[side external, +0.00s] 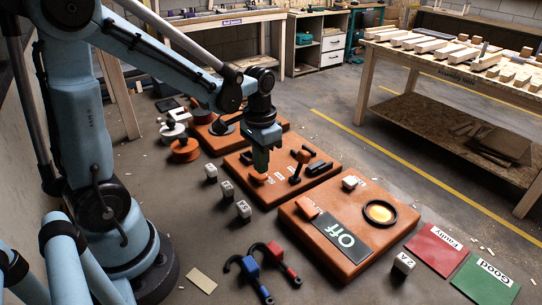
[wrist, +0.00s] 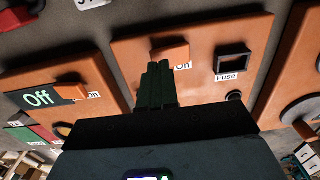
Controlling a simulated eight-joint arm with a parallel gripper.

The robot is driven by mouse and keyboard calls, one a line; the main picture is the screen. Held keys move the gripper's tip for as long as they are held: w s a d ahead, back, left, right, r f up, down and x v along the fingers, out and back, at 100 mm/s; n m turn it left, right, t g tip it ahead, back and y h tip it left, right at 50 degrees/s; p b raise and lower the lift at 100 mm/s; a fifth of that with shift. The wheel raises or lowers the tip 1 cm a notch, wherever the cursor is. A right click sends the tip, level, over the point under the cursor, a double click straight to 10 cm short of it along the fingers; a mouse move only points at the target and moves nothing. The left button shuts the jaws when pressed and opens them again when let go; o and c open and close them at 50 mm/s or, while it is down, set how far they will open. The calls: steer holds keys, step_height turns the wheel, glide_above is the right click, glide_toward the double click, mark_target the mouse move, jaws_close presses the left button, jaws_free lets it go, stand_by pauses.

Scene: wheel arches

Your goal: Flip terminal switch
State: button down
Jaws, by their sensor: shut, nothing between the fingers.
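My gripper (side external: 261,170) is shut and empty, pointing down over the middle orange board (side external: 240,163). In the wrist view its dark fingers (wrist: 158,66) are together beside an orange switch (wrist: 172,51) with a partly covered "On" label. That switch (side external: 256,179) shows just below the fingertips in the side view; I cannot tell whether they touch. The front orange board (side external: 345,262) has another orange switch (side external: 308,209) and a dark panel reading "Off" (side external: 340,236). No label in view names the terminal switch.
The middle board also carries a square black fuse socket (wrist: 233,61) and black handles (side external: 318,168).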

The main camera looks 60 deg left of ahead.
mark_target(261, 176)
steer(key=shift+f, duration=1)
stand_by(0.6)
steer(key=shift+r, duration=3.55)
steer(key=s+d+r+t, duration=0.2)
steer(key=s+d+t, duration=0.1)
steer(key=d+t, duration=0.3)
steer(key=shift+s+r+t, duration=0.3)
steer(key=shift+r+t, duration=0.05)
steer(key=shift+t, duration=0.25)
steer(key=c, duration=1.8)
jaws_free()
steer(key=shift+d, duration=0.1)
